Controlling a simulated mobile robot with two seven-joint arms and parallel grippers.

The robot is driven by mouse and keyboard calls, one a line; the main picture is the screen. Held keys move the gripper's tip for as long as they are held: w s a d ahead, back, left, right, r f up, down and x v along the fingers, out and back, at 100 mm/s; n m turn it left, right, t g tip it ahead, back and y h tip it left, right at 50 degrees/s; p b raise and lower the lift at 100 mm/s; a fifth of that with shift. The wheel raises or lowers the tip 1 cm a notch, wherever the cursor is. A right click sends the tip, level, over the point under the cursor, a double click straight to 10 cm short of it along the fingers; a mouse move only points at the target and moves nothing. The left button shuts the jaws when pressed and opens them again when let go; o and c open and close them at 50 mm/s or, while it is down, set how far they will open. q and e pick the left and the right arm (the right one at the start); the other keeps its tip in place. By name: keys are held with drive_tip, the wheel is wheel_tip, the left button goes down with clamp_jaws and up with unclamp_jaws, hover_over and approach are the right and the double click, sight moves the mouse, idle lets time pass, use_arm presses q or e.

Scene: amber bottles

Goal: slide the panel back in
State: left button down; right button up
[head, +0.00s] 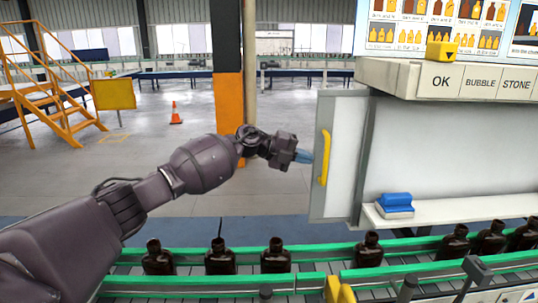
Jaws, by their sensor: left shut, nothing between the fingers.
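The panel (342,180) is a pale upright board with a grey frame at the left end of the inspection booth, and it sticks out to the left. A yellow vertical handle (324,157) is on its face. My left gripper (304,157) is shut and empty, its bluish fingertips pointing right, just left of the handle. I cannot tell whether the fingertips touch the handle or panel edge. My right gripper is not in view.
A conveyor with green rails (220,284) crosses the front, carrying several amber bottles (275,257). A blue and white block (395,205) sits on the booth's white shelf (450,212). Open floor lies behind my left arm, with an orange cone (175,114).

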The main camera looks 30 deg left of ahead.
sight(330, 156)
use_arm(q)
drive_tip(key=w+d, duration=0.1)
drive_tip(key=d, duration=0.1)
drive_tip(key=w+d, duration=0.1)
drive_tip(key=d, duration=0.1)
drive_tip(key=w+d, duration=0.1)
drive_tip(key=d, duration=0.1)
drive_tip(key=shift+w+d, duration=0.3)
drive_tip(key=shift+w, duration=0.05)
drive_tip(key=shift+d, duration=0.15)
drive_tip(key=shift+r, duration=0.1)
drive_tip(key=shift+a, duration=0.25)
drive_tip(key=f+v, duration=0.1)
drive_tip(key=v, duration=1.2)
drive_tip(key=shift+s+a+b, duration=0.2)
drive_tip(key=shift+a+b, duration=0.15)
